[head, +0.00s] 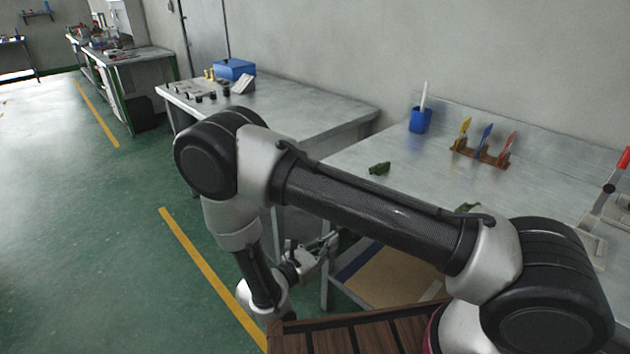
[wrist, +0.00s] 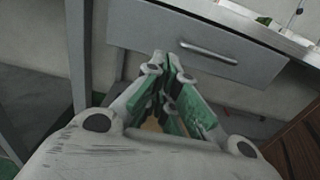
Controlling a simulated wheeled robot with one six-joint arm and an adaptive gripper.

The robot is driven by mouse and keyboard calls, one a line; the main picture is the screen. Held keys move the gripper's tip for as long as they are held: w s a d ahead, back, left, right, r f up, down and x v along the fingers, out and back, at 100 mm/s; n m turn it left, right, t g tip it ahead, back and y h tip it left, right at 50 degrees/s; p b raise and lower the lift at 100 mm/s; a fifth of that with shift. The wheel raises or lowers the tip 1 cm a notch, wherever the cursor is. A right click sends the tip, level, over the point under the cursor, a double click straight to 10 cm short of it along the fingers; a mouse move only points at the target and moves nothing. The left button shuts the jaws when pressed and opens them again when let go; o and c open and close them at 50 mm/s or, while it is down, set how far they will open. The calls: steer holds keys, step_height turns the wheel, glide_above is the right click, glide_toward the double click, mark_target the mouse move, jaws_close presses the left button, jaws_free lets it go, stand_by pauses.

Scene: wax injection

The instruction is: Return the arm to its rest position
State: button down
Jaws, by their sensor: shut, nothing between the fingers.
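My arm reaches across the head view, bent at the elbow, with the forearm hanging down in front of the tables. My gripper (head: 328,243) is low, beside the front edge of the right-hand metal table (head: 355,160), below its top. In the wrist view my gripper (wrist: 162,62) has its fingertips together, with nothing held between them. It points toward a grey drawer front (wrist: 225,50) with a metal handle, and I cannot tell the distance between them.
A blue cup (head: 420,121), a rack with coloured tools (head: 480,155) and a green piece (head: 380,168) are on the right-hand table. A second table (head: 315,112) carries a blue box (head: 234,69). The green floor (head: 100,220) at the left is clear.

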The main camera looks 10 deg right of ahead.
steer(key=s+d+r+m+g+h, duration=0.1)
steer(key=s+d+r+m+g, duration=0.25)
steer(key=s+d+g, duration=0.3)
steer(key=s+d+r+m+y, duration=0.4)
steer(key=r+m, duration=0.3)
steer(key=r, duration=0.4)
steer(key=s+d+r+m+y, duration=0.4)
steer(key=d+r+m+y, duration=0.2)
steer(key=r, duration=0.5)
steer(key=s+d+r+m+y, duration=0.4)
steer(key=d+r+m, duration=0.3)
steer(key=r, duration=0.4)
steer(key=shift+r+m+y, duration=0.4)
steer(key=shift+m+y, duration=0.4)
steer(key=shift+m, duration=0.05)
